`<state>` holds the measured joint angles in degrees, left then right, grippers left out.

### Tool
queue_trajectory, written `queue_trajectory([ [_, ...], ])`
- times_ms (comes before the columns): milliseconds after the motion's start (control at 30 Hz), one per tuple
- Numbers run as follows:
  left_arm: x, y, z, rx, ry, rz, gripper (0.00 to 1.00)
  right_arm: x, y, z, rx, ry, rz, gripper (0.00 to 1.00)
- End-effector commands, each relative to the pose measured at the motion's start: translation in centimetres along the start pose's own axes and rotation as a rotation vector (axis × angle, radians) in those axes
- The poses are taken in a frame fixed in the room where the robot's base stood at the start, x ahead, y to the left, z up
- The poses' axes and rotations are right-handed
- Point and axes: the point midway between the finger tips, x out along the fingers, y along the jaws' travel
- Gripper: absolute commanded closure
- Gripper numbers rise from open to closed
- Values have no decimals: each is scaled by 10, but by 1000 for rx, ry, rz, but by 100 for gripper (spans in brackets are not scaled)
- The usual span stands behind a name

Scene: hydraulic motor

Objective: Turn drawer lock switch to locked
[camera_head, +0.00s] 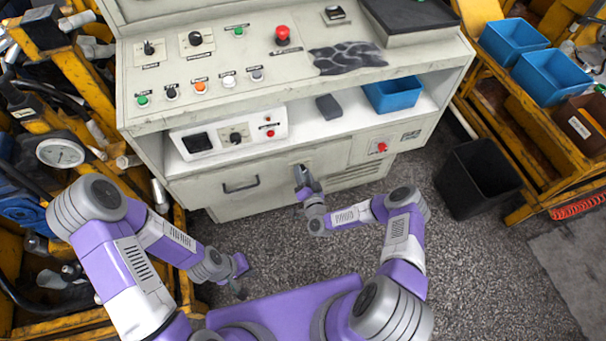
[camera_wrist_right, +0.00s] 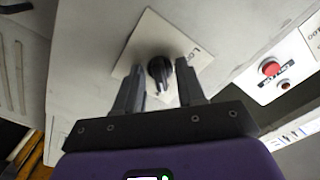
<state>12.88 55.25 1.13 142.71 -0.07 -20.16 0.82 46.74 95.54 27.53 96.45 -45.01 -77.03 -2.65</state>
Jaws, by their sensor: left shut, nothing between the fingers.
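The lock switch is a black rotary knob (camera_wrist_right: 160,72) on a pale square plate (camera_wrist_right: 150,42) in the right wrist view. Lettering at the plate's right edge is too small to read surely. My right gripper (camera_wrist_right: 158,84) is open, with one finger on each side of the knob; I cannot tell whether they touch it. In the head view my right gripper (camera_head: 303,178) is at the cabinet front and hides most of the switch. The drawer (camera_head: 225,196) with its dark handle (camera_head: 241,187) looks shut, left of that gripper. My left gripper (camera_head: 240,277) is shut and empty, low over the floor.
A red button (camera_head: 382,147) is on the cabinet front to the right. The shelf above holds a blue bin (camera_head: 393,95), a dark grey block (camera_head: 329,107) and a control box (camera_head: 230,134). A black waste bin (camera_head: 478,180) stands on the floor at right.

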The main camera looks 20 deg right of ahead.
Motion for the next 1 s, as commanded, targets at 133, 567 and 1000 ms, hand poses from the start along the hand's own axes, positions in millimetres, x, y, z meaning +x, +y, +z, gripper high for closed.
queue_trajectory([
  [133,0,0,0,0,0,0,100,0,0,0,0,0,0,84],
  [567,-2,1,0,0,0,0,100,0,-1,0,-47,0,-1,100],
  [1000,-12,4,0,0,0,0,100,0,-2,-1,-377,0,-4,100],
])
